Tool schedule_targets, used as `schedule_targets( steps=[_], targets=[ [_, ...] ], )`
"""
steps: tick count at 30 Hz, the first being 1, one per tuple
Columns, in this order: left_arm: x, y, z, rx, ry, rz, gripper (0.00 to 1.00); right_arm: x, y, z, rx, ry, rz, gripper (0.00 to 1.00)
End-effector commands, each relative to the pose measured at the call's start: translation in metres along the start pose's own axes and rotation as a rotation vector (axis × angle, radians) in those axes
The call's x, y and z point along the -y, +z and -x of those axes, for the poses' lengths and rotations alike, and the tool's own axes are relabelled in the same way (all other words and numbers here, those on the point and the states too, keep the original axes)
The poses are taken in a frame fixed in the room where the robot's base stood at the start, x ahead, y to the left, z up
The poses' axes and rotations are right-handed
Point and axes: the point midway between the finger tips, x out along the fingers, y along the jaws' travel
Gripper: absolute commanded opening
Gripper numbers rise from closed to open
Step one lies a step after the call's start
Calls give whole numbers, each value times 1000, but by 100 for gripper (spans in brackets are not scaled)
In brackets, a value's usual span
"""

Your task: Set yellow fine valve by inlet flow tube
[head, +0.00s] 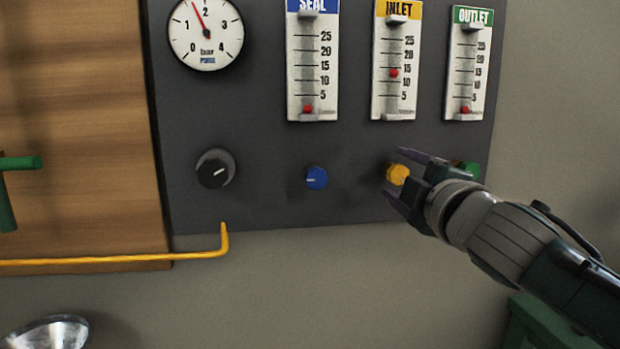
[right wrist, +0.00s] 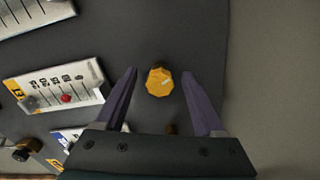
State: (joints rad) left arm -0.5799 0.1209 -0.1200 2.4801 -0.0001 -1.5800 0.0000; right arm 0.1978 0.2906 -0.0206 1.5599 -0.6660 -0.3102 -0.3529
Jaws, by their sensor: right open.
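The yellow fine valve (head: 398,174) is a small knob on the dark grey panel, below the inlet flow tube. It also shows in the right wrist view (right wrist: 160,82). My right gripper (head: 404,176) is open, with one finger above and one below the yellow knob in the head view. In the right wrist view the knob lies between the fingertips, with a gap on both sides. The inlet flow tube (head: 396,95) has a yellow label, and its red ball (head: 394,73) sits between the 10 and 15 marks. My left gripper is not in view.
The green knob (head: 467,170) is partly hidden behind my right gripper. A blue knob (head: 317,178) and a black knob (head: 214,171) are to the left. Seal tube (head: 312,75), outlet tube (head: 467,75) and pressure gauge (head: 206,32) are above. A yellow pipe (head: 110,262) runs at lower left.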

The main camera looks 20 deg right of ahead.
Motion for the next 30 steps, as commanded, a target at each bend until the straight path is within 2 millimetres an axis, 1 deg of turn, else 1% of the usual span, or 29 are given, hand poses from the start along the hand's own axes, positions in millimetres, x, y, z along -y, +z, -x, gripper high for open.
schedule_targets(
  steps=[5, 9, 12, 15, 20, 30],
  targets=[
    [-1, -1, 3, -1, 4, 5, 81, 0, 0, 30, -1, -2, -1, 71],
    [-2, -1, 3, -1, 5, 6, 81, 1, 0, 57, -1, -3, -2, 71],
    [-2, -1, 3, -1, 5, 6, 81, 1, 0, 73, 1, -2, -2, 71],
    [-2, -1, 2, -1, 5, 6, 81, 1, 0, 84, 1, -2, -1, 71],
    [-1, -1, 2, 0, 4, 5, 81, 0, 0, 92, 0, 0, 0, 71],
    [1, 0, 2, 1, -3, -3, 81, 0, 0, 92, 0, 0, 0, 71]
  ],
)
